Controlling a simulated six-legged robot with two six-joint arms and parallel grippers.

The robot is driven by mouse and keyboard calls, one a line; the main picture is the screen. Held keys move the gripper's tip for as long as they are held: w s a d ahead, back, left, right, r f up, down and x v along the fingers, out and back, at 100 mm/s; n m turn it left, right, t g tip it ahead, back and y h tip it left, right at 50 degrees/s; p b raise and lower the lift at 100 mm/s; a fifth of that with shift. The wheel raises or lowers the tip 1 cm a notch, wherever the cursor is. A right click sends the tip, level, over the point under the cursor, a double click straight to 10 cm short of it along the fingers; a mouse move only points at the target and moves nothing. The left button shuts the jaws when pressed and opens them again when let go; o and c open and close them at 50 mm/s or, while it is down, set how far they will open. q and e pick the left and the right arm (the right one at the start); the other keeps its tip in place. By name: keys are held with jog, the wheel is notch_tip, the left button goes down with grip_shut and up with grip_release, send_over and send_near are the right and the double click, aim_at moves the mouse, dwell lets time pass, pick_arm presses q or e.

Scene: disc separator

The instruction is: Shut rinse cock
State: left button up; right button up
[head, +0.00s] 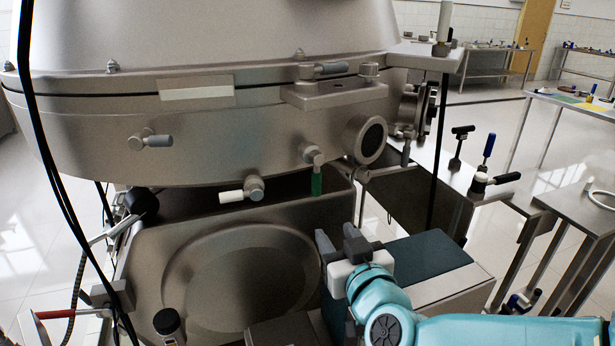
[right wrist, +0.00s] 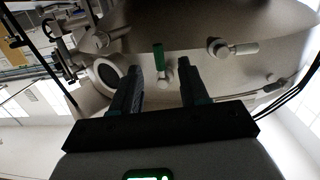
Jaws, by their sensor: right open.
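Several small cocks sit on the steel separator housing (head: 230,130); I cannot tell which is the rinse cock. The green-handled cock (head: 316,183) has its handle hanging straight down. The white-handled cock (head: 231,196) has its handle pointing left, nearly level. A grey-handled cock (head: 158,141) points right. My right gripper (head: 337,236) is open and empty, below and a little right of the green handle, apart from it. In the right wrist view, the green handle (right wrist: 158,55) shows between the fingertips (right wrist: 160,65), and the white handle (right wrist: 243,48) is at the right. My left gripper is not in view.
A round dark-glass port (head: 371,140) sits right of the green handle. Black cables hang at the left. Levers with black and blue handles (head: 489,146) stand right.

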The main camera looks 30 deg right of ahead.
aim_at(318, 181)
notch_tip(318, 181, up, 4)
jog(key=s+t, duration=0.1)
jog(key=s, duration=0.1)
jog(key=p+x, duration=0.4)
jog(key=x, duration=1.1)
jog(key=shift+w+d, duration=0.1)
jog(key=shift+d, duration=0.15)
jog(key=shift+w, duration=0.55)
jog(key=shift+s, duration=0.15)
jog(key=shift+c, duration=0.5)
grip_shut()
